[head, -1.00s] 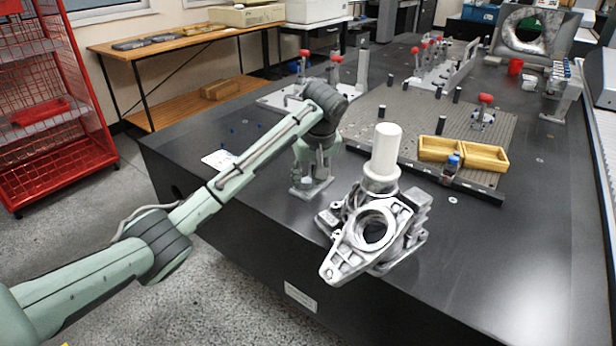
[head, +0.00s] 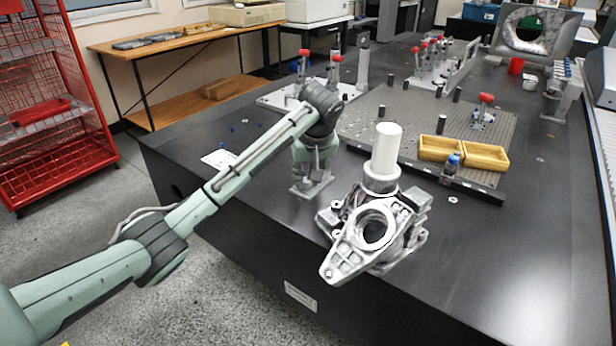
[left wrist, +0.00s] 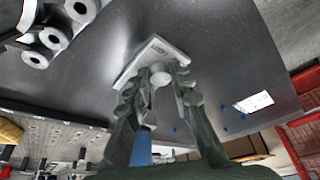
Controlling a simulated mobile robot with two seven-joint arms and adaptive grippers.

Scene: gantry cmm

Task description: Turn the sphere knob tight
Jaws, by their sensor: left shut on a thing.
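My left gripper (head: 313,172) points down over a small grey stand near the table's left side. In the left wrist view its two fingers (left wrist: 158,92) are shut on a pale round knob, the sphere knob (left wrist: 160,74). The knob sits between the fingertips, above the stand's light grey base plate (left wrist: 156,50). In the head view the base plate (head: 311,191) lies flat on the dark table, and the gripper hides the knob. My right gripper is not in view.
A grey metal casting (head: 372,232) with a white cylinder (head: 386,150) stands close to the right of the gripper. A white card (head: 217,160) lies to the left on the dark table (head: 500,270).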

